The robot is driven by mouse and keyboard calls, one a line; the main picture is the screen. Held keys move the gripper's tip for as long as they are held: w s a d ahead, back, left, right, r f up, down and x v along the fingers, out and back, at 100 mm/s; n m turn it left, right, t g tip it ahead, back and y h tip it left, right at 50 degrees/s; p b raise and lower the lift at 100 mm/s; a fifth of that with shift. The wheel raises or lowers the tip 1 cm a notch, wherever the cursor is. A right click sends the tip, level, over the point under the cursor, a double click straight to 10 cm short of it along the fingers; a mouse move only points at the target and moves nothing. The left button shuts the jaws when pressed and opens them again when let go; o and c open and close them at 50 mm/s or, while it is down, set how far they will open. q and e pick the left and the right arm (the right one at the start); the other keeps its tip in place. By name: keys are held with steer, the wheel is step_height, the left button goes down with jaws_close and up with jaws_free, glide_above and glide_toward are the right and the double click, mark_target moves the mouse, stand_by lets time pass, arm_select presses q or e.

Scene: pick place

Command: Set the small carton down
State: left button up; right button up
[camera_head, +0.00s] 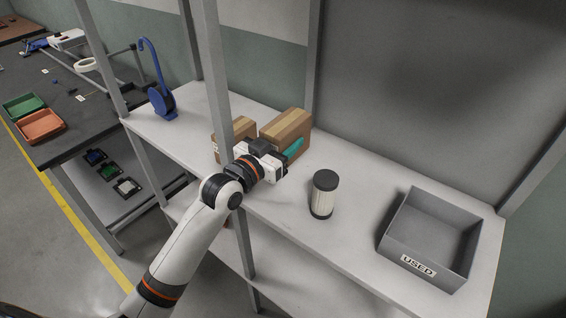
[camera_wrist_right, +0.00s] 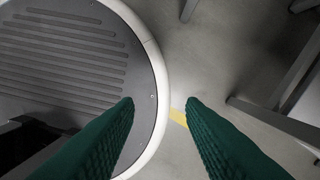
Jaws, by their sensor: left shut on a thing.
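My left gripper (camera_head: 281,148) reaches over the white shelf in the head view, shut on a brown carton (camera_head: 287,124), which I take to be the small carton. One teal finger lies along the carton's right side; the other finger is mostly hidden. The carton is at or just above the shelf top; I cannot tell whether it touches. A second brown carton (camera_head: 238,128) stands to its left, partly hidden by a grey post and my gripper. My right gripper (camera_wrist_right: 160,102) has its green fingers apart, with nothing between them, above the floor.
The white shelf (camera_head: 345,262) also carries a dark-capped cylinder (camera_head: 323,194), a grey bin marked USED (camera_head: 458,222) and a blue hooked stand (camera_head: 162,100). A grey post (camera_head: 215,75) rises at the shelf's front. Free shelf room lies between cylinder and bin.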

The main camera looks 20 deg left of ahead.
arm_select(q)
step_height(320, 180, down, 6)
steer(key=shift+w+d+r, duration=0.1)
steer(key=shift+w, duration=0.05)
steer(key=shift+f, duration=1.9)
arm_select(e)
steer(key=shift+w+d+r, duration=0.1)
steer(key=shift+w+d, duration=0.05)
steer(key=shift+d, duration=0.45)
arm_select(q)
steer(key=o, duration=0.7)
steer(key=shift+f, duration=0.2)
steer(key=shift+c, duration=0.2)
steer(key=o, duration=0.4)
steer(key=shift+o, duration=0.2)
steer(key=shift+r, duration=0.15)
steer(key=shift+b+v, duration=0.7)
steer(key=shift+v, duration=5.3)
arm_select(e)
steer(key=shift+f, duration=0.8)
